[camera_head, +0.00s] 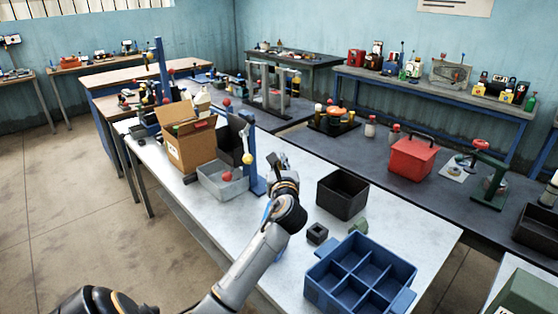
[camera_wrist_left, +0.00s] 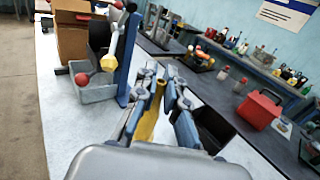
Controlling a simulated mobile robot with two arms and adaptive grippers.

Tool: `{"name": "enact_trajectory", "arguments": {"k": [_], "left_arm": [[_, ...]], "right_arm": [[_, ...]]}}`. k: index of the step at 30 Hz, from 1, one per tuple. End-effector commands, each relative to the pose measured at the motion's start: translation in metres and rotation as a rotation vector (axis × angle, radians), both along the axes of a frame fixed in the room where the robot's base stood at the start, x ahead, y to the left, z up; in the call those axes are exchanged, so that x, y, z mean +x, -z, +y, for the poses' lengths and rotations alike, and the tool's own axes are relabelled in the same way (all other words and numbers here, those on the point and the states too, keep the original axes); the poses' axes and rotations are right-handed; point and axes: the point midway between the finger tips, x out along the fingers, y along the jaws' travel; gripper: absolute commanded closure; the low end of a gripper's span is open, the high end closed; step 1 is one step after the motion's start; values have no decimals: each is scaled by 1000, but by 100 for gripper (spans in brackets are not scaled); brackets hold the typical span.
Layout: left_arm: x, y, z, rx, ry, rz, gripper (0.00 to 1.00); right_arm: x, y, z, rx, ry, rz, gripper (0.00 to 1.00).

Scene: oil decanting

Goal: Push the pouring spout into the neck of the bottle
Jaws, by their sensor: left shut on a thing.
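My left gripper (camera_head: 280,165) reaches over the pale table from below, beside a blue post. In the left wrist view its fingers (camera_wrist_left: 166,84) are close together around a narrow yellow thing (camera_wrist_left: 149,115). Most of this thing is hidden by the fingers and wrist, so I cannot tell whether it is the spout or another part. I cannot make out the task's bottle with certainty. Its neck does not show clearly in either view. My right gripper is not in view.
A grey bin (camera_head: 222,186) and cardboard box (camera_head: 188,147) stand left of the blue post (camera_head: 250,150). A black open box (camera_head: 343,194) and blue divided crate (camera_head: 322,272) stand right. A red case (camera_head: 413,158) is on the dark bench. Some pale tabletop is clear.

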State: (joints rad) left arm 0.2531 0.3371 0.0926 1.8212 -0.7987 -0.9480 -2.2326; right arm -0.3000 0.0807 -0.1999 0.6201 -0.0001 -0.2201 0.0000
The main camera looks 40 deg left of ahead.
Motion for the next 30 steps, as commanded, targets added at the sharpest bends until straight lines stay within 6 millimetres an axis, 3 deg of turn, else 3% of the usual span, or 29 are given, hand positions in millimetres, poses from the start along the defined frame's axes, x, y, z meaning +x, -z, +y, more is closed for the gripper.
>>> {"name": "enact_trajectory", "arguments": {"k": [19,20,23,30], "left_arm": [[0,9,0,-1,0,2,100],[0,10,0,-2,0,3,86],[0,10,0,-2,0,3,66],[0,9,0,-1,0,1,64]], "right_arm": [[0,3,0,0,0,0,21],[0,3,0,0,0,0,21],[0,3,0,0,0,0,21],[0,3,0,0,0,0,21]]}}
